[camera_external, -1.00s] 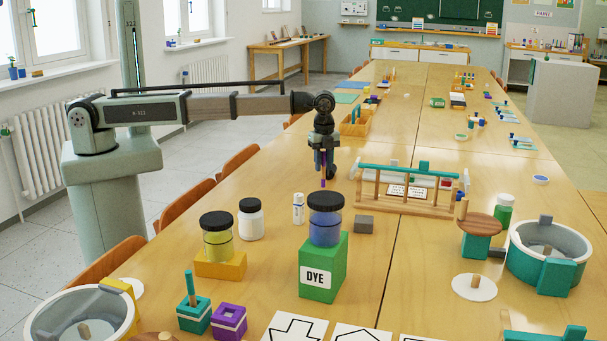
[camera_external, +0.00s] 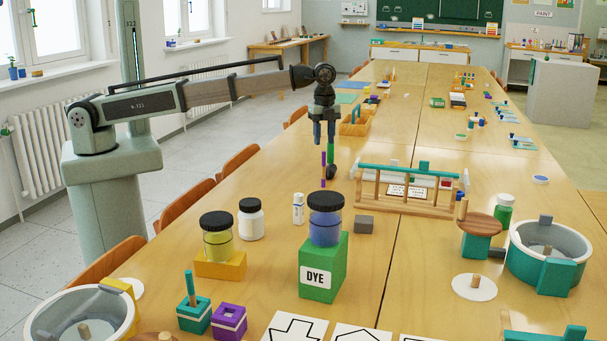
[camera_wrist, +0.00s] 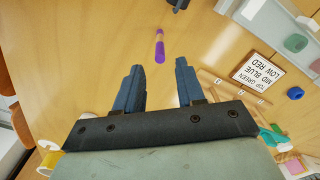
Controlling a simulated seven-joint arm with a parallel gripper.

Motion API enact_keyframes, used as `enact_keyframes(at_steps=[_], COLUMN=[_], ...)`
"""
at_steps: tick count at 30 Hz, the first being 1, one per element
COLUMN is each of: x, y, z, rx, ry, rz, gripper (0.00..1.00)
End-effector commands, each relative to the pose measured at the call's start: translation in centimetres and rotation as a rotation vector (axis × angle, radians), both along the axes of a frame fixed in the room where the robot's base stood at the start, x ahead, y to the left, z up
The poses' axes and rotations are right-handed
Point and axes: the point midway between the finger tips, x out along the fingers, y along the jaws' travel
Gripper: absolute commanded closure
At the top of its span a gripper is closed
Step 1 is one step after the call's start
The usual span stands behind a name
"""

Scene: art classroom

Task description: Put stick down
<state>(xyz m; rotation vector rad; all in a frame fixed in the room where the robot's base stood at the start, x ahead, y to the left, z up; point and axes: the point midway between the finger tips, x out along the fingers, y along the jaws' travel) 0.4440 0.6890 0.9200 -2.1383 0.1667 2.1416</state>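The stick (camera_external: 323,170) is thin and purple with an orange band. In the external view it appears vertical on the wooden table, below my gripper (camera_external: 324,140). In the wrist view the stick (camera_wrist: 160,48) shows beyond the fingertips, roughly in line with the gap between them. My gripper (camera_wrist: 156,68) is open and empty, with its two blue-grey fingers apart and clear of the stick. I cannot tell whether the stick stands upright or lies flat.
A blue dye jar (camera_external: 325,220) on a green block (camera_external: 322,272) stands nearer the camera. A wooden rack (camera_external: 405,190) is to the right. Bare table lies left of the stick.

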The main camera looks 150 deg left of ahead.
Motion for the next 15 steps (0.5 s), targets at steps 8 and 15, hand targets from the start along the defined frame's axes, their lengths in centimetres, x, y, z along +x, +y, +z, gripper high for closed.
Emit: enact_keyframes(at_steps=[8, 15], x=[0.0, 0.0], y=[0.0, 0.0], z=[2.8, 3.2], rx=[0.000, -0.001], ry=[0.000, 0.000], rz=[0.000, 0.000], gripper=[0.61, 0.61])
